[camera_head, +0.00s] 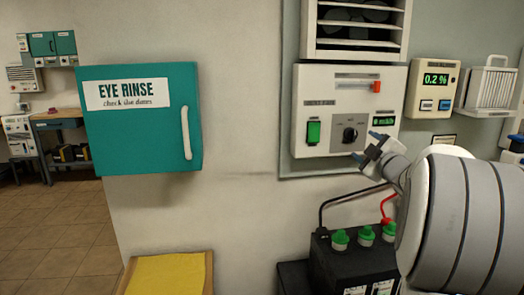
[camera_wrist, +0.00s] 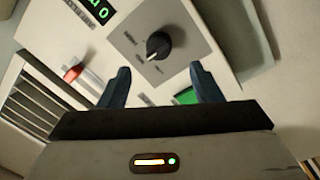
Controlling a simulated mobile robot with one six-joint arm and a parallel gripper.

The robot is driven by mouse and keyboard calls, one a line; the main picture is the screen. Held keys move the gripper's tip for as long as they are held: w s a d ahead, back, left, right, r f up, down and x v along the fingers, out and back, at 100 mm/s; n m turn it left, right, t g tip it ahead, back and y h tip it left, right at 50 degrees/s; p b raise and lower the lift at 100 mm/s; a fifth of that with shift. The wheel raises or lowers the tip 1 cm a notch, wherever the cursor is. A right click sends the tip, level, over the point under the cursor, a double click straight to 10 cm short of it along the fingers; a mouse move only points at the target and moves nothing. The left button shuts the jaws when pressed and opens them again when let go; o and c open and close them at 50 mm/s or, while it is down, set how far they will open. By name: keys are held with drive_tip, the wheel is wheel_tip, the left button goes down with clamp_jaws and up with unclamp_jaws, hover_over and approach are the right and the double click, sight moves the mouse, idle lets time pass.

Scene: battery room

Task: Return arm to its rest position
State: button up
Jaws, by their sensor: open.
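My gripper (camera_head: 368,148) is open and empty, in front of the lower right of a white control panel (camera_head: 304,88) on the wall. In the wrist view its two dark fingers (camera_wrist: 157,88) stand apart, with the panel's black rotary knob (camera_wrist: 158,45) showing beyond and between them. I cannot tell the exact gap, but the fingers do not close on the knob. The head view shows the knob (camera_head: 350,134) uncovered, left of the fingertips. My arm reaches in from the right edge of the head view and hides part of the wall and the battery.
A teal EYE RINSE cabinet (camera_head: 140,130) juts out at left. Below my arm is a black battery (camera_head: 340,265) with green caps and black and red cables. A meter reading 0.2 % (camera_head: 433,85) hangs at right. A yellow-topped stand (camera_head: 168,275) is at the bottom.

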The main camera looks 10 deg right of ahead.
drive_tip(key=s+a+f+m+g+p, duration=0.3)
drive_tip(key=s+a+f+g, duration=0.1)
drive_tip(key=s+a, duration=0.5)
drive_tip(key=s+a+f+m+g+y+p, duration=0.1)
drive_tip(key=s+a+f+m+g+p, duration=0.2)
drive_tip(key=s+a, duration=0.7)
drive_tip(key=s+a+f+m+g+y+p, duration=0.1)
drive_tip(key=s+a+f+m+g+p, duration=0.3)
drive_tip(key=a, duration=0.7)
drive_tip(key=s+f+g, duration=0.2)
drive_tip(key=s+g, duration=0.2)
drive_tip(key=s, duration=0.1)
drive_tip(key=shift+s+f+g, duration=0.15)
drive_tip(key=shift+s+g, duration=0.1)
drive_tip(key=shift+g, duration=0.15)
drive_tip(key=shift+d, duration=0.1)
drive_tip(key=shift+c, duration=0.4)
